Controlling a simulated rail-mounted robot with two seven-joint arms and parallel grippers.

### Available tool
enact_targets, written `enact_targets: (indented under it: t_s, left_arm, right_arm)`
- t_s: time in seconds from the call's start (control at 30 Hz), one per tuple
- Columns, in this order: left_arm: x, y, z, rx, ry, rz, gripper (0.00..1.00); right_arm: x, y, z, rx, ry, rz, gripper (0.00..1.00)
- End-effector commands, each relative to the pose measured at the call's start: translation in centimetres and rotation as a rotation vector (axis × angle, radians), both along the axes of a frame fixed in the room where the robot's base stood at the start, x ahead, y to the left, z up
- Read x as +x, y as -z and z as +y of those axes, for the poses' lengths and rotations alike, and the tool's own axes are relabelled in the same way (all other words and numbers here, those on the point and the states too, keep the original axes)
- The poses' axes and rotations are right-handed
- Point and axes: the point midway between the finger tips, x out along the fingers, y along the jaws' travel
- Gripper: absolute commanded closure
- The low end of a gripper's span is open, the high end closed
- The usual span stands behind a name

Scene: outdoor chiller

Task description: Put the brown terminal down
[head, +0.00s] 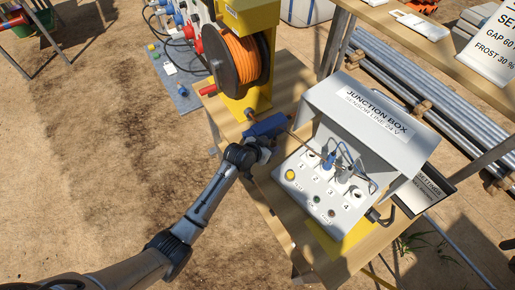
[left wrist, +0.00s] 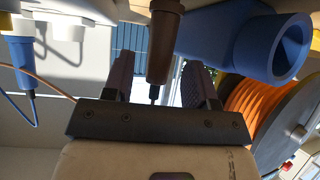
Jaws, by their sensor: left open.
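In the left wrist view, the brown terminal (left wrist: 164,42), with a thin dark pin, stands between the two fingers of my left gripper (left wrist: 160,80). The fingers are apart, with gaps showing beside the terminal. A blue tube (left wrist: 245,42) with an open round end is close beside it; it also shows in the head view (head: 267,126), at the end of my left arm. My left gripper (head: 262,141) is just below that tube there, its fingers mostly hidden. A brown lead (head: 304,142) runs towards the junction box (head: 319,206). My right gripper is out of view.
The box holds a blue terminal (head: 329,160) and a grey terminal (head: 345,174) with loose wires under its hood (head: 365,110). An orange cable reel (head: 239,58) stands behind the tube. The wooden bench (head: 291,78) is clear behind the box.

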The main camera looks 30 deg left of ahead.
Motion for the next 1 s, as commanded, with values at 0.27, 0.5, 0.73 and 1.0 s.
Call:
enact_targets:
  t_s: [0.27, 0.5, 0.73, 1.0]
  left_arm:
    - [-4.1, -2.8, 1.3, 0.002, 0.001, -0.001, 0.48]
    - [-6.4, -4.3, 2.1, 0.001, 0.001, 0.001, 0.48]
    - [-7.2, -4.9, 2.3, 0.000, 0.000, 0.000, 0.48]
    - [-9.0, -3.9, 2.0, 0.009, 0.003, 0.037, 0.48]
  right_arm:
    - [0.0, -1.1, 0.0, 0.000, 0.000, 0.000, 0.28]
    - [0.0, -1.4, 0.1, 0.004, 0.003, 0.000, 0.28]
    - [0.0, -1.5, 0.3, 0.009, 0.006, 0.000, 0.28]
    - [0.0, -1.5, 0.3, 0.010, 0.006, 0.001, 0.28]
